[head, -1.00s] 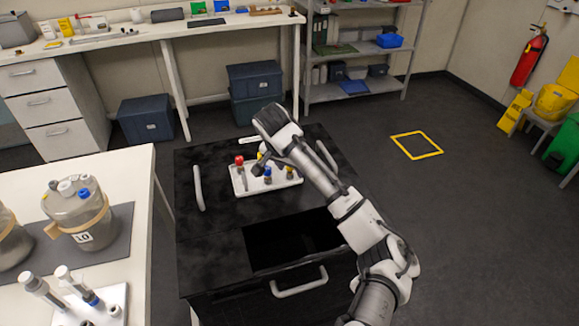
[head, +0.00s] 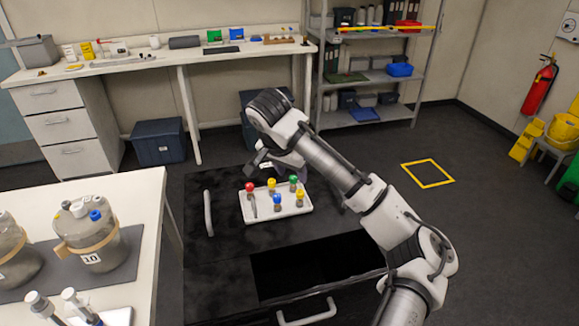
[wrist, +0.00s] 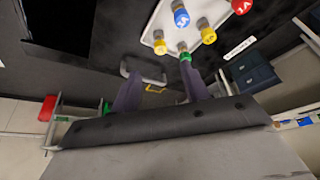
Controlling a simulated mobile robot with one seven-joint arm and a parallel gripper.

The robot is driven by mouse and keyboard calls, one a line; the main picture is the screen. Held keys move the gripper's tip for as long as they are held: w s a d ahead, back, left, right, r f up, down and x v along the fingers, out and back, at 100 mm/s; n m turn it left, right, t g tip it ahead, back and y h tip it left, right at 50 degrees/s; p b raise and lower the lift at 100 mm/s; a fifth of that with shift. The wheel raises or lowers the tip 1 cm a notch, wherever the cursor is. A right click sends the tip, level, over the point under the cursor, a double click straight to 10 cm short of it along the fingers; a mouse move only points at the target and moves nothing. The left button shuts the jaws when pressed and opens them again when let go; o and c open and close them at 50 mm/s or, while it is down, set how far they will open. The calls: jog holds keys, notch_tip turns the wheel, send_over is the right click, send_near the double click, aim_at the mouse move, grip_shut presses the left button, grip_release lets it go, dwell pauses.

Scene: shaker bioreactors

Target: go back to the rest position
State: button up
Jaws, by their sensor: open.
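My gripper (head: 258,163) is raised above the back part of the black cart, just behind the white tray. In the wrist view its two fingers (wrist: 160,95) stand apart with nothing between them. The white tray (head: 297,210) lies on the cart top and holds several small vials with red (head: 250,186), yellow, green (head: 293,179) and blue (head: 277,198) caps. In the wrist view the tray (wrist: 165,15) is at the top edge, apart from the fingers.
The black cart (head: 215,260) has side handles and a dark open recess in front. A white bench (head: 140,200) with bioreactor vessels (head: 88,235) stands at left. A shelf rack (head: 375,75) and back bench are behind. The floor at right is clear around a yellow square (head: 427,173).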

jog(key=shift+v, duration=0.75)
